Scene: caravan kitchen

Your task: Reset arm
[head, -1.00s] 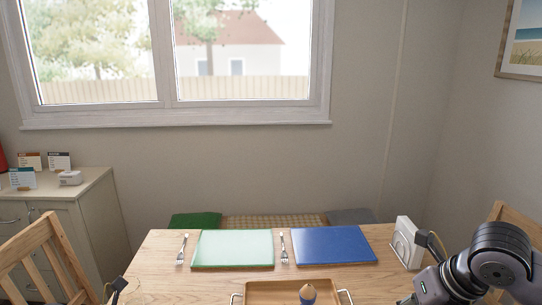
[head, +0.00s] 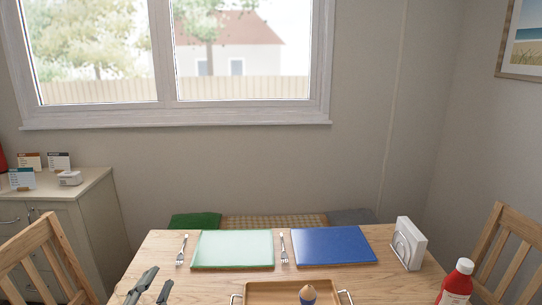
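My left gripper (head: 153,287) shows at the bottom left, by the near left part of the wooden table (head: 160,248). Its two dark fingers are spread apart, with nothing seen between them. The rest of that arm is out of the picture. My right gripper and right arm are not in view.
A red bottle (head: 457,283) stands at right. Chairs (head: 45,262) flank the table.

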